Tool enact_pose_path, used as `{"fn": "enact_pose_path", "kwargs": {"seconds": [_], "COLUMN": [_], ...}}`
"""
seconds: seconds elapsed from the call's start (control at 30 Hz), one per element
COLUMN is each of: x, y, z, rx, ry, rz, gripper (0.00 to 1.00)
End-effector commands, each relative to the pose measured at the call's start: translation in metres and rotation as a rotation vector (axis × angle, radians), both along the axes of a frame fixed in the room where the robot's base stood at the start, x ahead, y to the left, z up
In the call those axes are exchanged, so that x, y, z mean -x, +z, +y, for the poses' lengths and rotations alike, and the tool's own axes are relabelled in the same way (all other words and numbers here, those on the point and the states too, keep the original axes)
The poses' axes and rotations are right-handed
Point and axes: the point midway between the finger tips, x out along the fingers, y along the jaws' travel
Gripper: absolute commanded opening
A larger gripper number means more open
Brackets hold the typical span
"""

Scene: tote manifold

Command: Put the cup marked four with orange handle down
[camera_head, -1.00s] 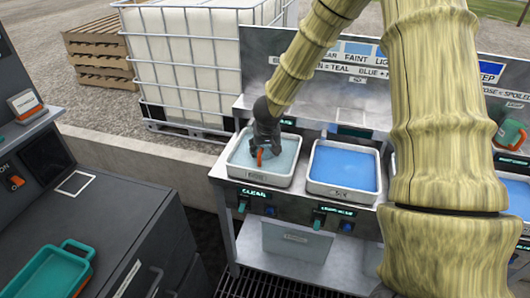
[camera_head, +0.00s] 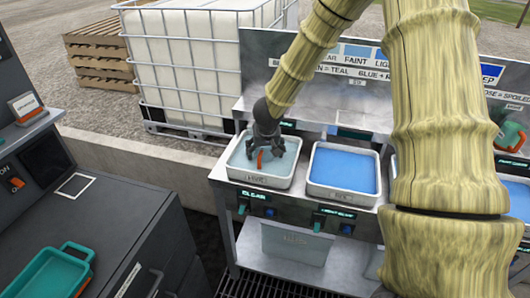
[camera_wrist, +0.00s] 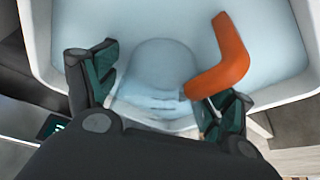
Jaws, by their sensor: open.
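The cup with the orange handle (camera_wrist: 228,58) is in the pale-water tote (camera_head: 243,176) on the left of the bench. Its clear body (camera_wrist: 160,75) shows faintly in the wrist view; any number on it cannot be read. My gripper (camera_wrist: 158,95) is open, with one finger on each side of the cup body. The right finger is close beside the handle; I cannot tell whether it touches. In the head view my gripper (camera_head: 265,150) reaches down into the tote.
A second tote with bluer water (camera_head: 343,196) stands just to the right. A dark counter (camera_head: 95,225) at left holds a teal tray (camera_head: 45,275). A caged white tank (camera_head: 190,60) stands behind.

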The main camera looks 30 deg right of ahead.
Motion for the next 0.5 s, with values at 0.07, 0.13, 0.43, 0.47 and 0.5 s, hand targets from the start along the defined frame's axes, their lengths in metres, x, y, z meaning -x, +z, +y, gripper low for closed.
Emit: {"fn": "enact_pose_path", "kwargs": {"seconds": [0.07, 0.13, 0.43, 0.47, 0.5], "x": [0.003, 0.007, 0.024, 0.026, 0.028], "y": [0.013, 0.023, 0.071, 0.075, 0.08], "z": [0.002, 0.004, 0.013, 0.013, 0.015], "rx": [-0.001, -0.001, -0.002, -0.001, -0.002], "ry": [-0.001, 0.001, 0.0, -0.001, -0.001], "rz": [-0.001, -0.003, -0.003, -0.003, -0.001], "gripper": [0.82, 0.82, 0.82, 0.82, 0.82]}}
